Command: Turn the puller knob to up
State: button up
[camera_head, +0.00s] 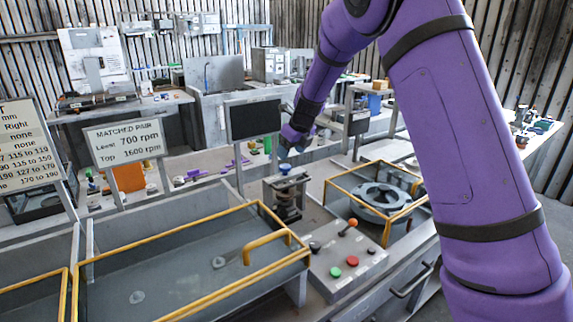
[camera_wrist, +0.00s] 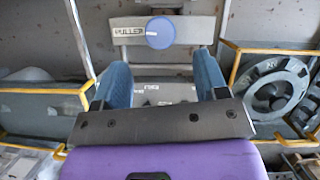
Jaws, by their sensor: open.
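The puller knob (camera_wrist: 160,33) is a round blue disc on a grey panel marked "PULLER" in the wrist view. In the head view the blue knob (camera_head: 286,169) sits on top of a dark grey puller unit (camera_head: 285,197) in the middle of the bench. My gripper (camera_wrist: 161,68) is open, with its two blue fingers apart and nothing between them. The knob shows beyond the fingertips, roughly centred between them. In the head view my gripper (camera_head: 290,149) is just above the knob, its fingertips partly hidden by the wrist.
A yellow-railed tray (camera_head: 150,255) lies left of the puller unit. A yellow-railed bay with a round grey housing (camera_head: 380,197) lies right. A control box (camera_head: 345,258) with red and green buttons and an orange-topped lever stands in front. A dark screen (camera_head: 253,119) rises behind.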

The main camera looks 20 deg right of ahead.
aim_at(286, 166)
jog(key=x, duration=0.6)
jog(key=shift+f, duration=0.1)
jog(key=c, duration=0.9)
